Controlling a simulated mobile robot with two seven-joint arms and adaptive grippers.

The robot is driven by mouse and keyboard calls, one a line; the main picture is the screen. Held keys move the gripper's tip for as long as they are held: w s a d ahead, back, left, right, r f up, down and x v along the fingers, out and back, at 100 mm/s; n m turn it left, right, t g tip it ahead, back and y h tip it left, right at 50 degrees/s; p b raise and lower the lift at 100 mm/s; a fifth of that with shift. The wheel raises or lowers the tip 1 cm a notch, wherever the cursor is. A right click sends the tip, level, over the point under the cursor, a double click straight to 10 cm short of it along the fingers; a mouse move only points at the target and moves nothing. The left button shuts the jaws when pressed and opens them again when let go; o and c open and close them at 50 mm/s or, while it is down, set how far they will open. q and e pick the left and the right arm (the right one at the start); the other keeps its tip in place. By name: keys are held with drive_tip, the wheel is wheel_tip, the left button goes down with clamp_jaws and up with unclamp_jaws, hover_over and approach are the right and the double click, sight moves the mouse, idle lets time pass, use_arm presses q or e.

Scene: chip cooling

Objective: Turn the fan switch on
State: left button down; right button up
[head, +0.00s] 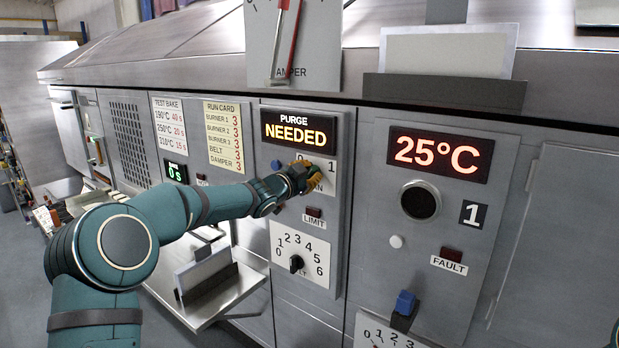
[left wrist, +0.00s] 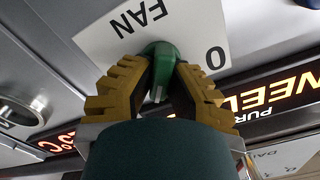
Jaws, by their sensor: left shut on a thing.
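The fan switch is a green knob (left wrist: 160,58) with a white mark, seen in the left wrist view on a white plate (left wrist: 100,40) lettered FAN. The plate appears upside down there, with its 0 to the right of the knob. The white mark points toward the bottom of that picture, not straight at the 0. My left gripper (left wrist: 163,78) is shut on the knob, one yellow finger on each side. In the head view the same gripper (head: 303,177) covers the knob; the plate's 1 (head: 331,167) shows beside it. My right gripper is not in view.
The purge display (head: 298,132) above reads NEEDED. Below are a LIMIT lamp (head: 314,212) and a numbered belt dial (head: 299,254). A panel to the right has a 25°C display (head: 440,153) and a blue switch (head: 405,303). A shelf (head: 205,290) juts out below my arm.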

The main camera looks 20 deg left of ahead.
use_arm(q)
drive_tip(key=shift+r+m, duration=0.15)
drive_tip(key=shift+m, duration=0.45)
drive_tip(key=c, duration=0.9)
unclamp_jaws()
drive_tip(key=shift+c, duration=0.2)
drive_tip(key=v, duration=1.2)
